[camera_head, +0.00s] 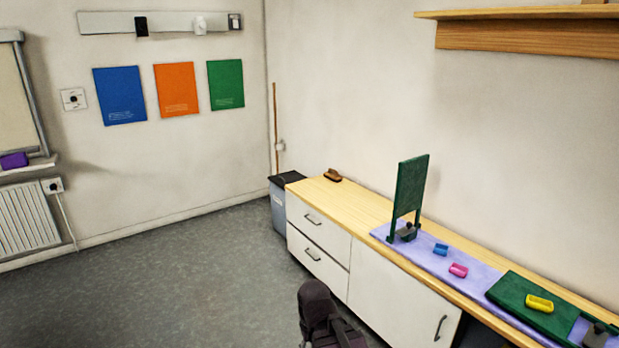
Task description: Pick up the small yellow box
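The small yellow box (539,304) is a shallow, open-looking tray shape. It lies on a flat green board (512,291) near the right end of the wooden counter. A dark part of my arm shows at the bottom middle, in front of the cabinet and well left of the yellow box. No gripper fingers can be made out, and nothing touches the yellow box.
A lavender mat (470,285) on the counter (362,208) holds a pink box (458,270), a blue box (440,249) and an upright green panel (411,186). A dark-based fixture (595,336) stands right of the yellow box. A wooden shelf (530,37) hangs above. Floor at left is clear.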

